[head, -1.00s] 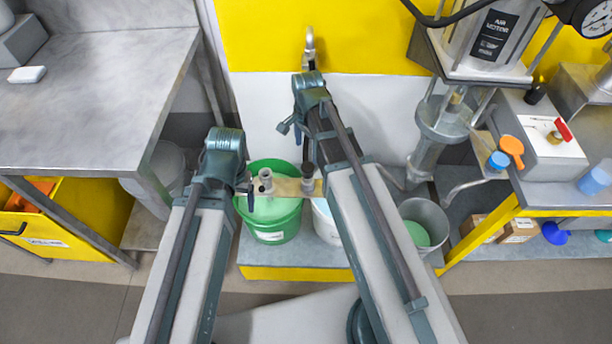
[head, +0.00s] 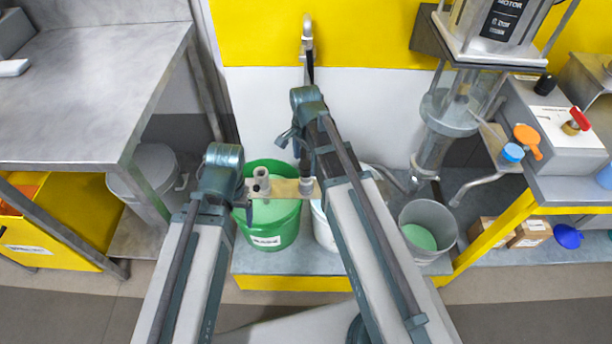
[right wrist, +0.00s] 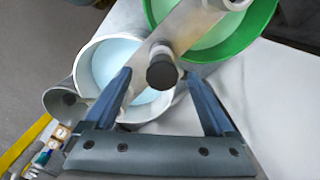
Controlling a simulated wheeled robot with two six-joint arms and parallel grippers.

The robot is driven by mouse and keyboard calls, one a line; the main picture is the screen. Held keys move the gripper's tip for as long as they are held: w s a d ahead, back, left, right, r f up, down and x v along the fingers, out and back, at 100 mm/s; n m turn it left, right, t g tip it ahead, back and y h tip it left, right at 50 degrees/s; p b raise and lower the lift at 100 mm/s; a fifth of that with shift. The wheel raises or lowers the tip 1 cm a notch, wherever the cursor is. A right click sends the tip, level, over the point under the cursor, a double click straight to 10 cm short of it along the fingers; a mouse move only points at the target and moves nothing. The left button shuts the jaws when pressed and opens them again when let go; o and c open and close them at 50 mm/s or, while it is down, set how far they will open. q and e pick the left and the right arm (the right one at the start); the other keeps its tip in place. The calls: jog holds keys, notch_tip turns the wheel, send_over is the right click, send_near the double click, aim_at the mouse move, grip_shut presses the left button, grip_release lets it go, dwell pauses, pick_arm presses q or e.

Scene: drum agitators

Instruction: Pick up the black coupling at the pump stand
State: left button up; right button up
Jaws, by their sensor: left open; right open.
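A black cylinder (right wrist: 162,72), which looks like the coupling, stands on a pale fitting on a plank (head: 285,188) across the buckets. In the right wrist view it is between my right gripper's fingers (right wrist: 158,78), which are open with gaps on both sides. In the head view my right gripper (head: 300,150) is over the plank's right end, its fingertips partly hidden by my arm. My left gripper (head: 246,196) is open beside the plank's left end, near a pale hollow fitting (head: 262,181). It seems to hold nothing.
A green bucket (head: 283,236) and a white bucket (head: 322,230) stand under the plank. A steel bucket (head: 444,245) is to the right, below the steel pump (head: 436,140). A grey bench (head: 85,90) is at left. A control box (head: 560,135) with a black knob is at right.

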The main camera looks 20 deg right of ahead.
aim_at(306, 164)
jog(key=f+b, duration=0.3)
jog(key=f, duration=0.1)
jog(key=shift+w+d+f, duration=0.1)
jog(key=shift+w+d, duration=0.05)
jog(key=shift+w, duration=0.1)
grip_shut()
